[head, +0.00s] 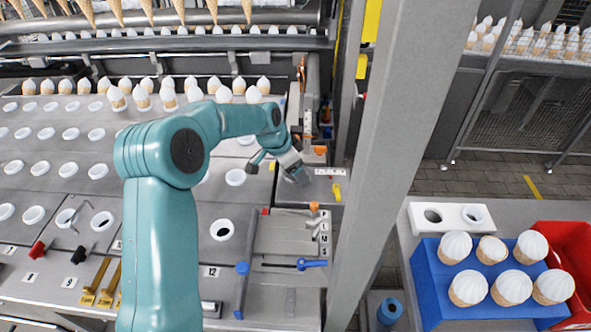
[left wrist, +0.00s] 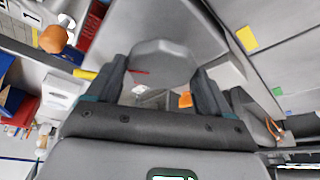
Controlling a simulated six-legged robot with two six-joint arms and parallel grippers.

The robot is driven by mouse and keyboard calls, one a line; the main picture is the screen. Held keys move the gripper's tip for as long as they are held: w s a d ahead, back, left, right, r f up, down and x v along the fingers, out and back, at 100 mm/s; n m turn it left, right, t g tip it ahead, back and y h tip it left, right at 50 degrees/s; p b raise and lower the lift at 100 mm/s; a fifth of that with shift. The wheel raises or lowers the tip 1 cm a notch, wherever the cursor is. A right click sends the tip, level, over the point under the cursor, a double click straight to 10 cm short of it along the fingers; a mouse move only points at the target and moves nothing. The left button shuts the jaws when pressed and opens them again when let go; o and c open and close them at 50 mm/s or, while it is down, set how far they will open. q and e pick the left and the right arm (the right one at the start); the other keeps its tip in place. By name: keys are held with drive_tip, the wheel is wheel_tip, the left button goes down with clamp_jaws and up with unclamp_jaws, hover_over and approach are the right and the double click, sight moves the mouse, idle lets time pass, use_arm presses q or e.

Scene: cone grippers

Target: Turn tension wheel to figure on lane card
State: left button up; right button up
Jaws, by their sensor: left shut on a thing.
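My left gripper (head: 297,174) reaches over the grey plate right of the lanes. In the left wrist view my left gripper (left wrist: 159,88) is shut on a grey, many-sided wheel (left wrist: 162,55), which I take to be the tension wheel. A red mark shows on its near left edge. In the head view the gripper mostly hides the wheel. I cannot read a figure at it. Small white number cards lie along the lanes' front, including one reading 12 (head: 211,272) and one reading 9 (head: 69,283). I cannot tell which is the lane card. My right gripper is not in view.
An orange knob (head: 314,207) and a yellow handle (head: 337,192) are close to the gripper. A grey post (head: 387,140) stands to the right. Beyond it, a blue crate (head: 428,285) holds several white-topped cones beside a red crate (head: 572,243).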

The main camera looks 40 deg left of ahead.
use_arm(q)
drive_tip(key=m, duration=0.1)
drive_tip(key=m+h, duration=0.1)
drive_tip(key=m, duration=0.1)
drive_tip(key=shift+w+a+r+b, duration=0.1)
drive_tip(key=shift+a+b, duration=0.1)
drive_tip(key=shift+b, duration=0.2)
drive_tip(key=shift+m+g, duration=0.4)
drive_tip(key=shift+m, duration=0.4)
drive_tip(key=shift+r+m+g+h, duration=0.15)
drive_tip(key=shift+m+g+h, duration=0.25)
drive_tip(key=shift+m, duration=0.6)
drive_tip(key=shift+w+m+g+p, duration=0.1)
drive_tip(key=shift+m+g+p, duration=0.2)
drive_tip(key=shift+m+p, duration=0.5)
drive_tip(key=shift+r+m+g+p, duration=0.1)
drive_tip(key=shift+m+g+p, duration=0.3)
drive_tip(key=shift+m, duration=0.6)
drive_tip(key=m+p, duration=0.2)
drive_tip(key=m+g+p, duration=0.1)
drive_tip(key=m+p, duration=0.1)
drive_tip(key=shift+w+g+h, duration=0.1)
drive_tip(key=shift+g+h, duration=0.2)
drive_tip(key=shift+m+g+p, duration=0.4)
drive_tip(key=shift+m+p, duration=0.85)
drive_tip(key=shift+m, duration=0.05)
